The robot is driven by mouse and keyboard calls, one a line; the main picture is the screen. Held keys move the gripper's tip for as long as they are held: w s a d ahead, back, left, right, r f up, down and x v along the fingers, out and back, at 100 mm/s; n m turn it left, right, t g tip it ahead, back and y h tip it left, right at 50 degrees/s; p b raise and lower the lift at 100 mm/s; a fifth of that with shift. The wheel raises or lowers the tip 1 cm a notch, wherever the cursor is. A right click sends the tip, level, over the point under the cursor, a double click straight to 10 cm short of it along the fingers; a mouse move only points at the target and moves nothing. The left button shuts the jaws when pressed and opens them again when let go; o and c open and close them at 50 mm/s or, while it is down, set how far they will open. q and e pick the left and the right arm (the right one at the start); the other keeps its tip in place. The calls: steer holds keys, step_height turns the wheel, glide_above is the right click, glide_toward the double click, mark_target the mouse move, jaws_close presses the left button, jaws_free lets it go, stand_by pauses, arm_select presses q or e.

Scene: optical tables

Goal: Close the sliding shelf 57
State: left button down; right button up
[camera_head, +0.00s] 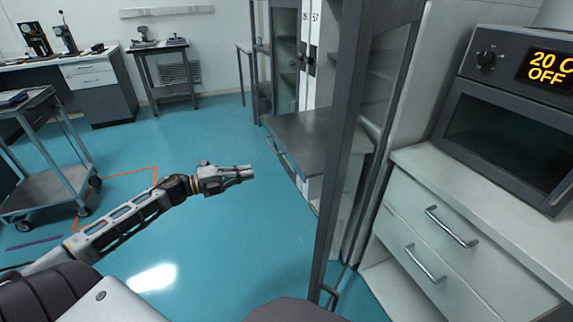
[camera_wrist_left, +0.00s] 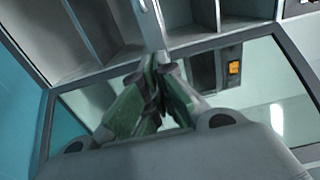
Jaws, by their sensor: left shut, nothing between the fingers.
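The sliding shelf 57 (camera_head: 315,135) is a flat dark grey board that juts out of a tall cabinet in the middle of the head view. A thin handle (camera_head: 280,154) runs along its left front side. The number 57 shows on a white panel above it. My left gripper (camera_head: 252,172) is shut and empty, over the floor to the left of the shelf, apart from it in the picture. In the left wrist view the shut fingers (camera_wrist_left: 158,85) point at grey cabinet frames and a reflective panel. My right gripper is not in view.
A tall dark door frame (camera_head: 342,150) stands open in front of the shelf's right side. White drawers (camera_head: 430,235) and an oven (camera_head: 510,115) are at the right. A wheeled cart (camera_head: 50,190) stands at the left. The blue floor between is clear.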

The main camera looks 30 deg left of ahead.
mark_target(293, 161)
arm_select(q)
steer(key=shift+w+d, duration=0.1)
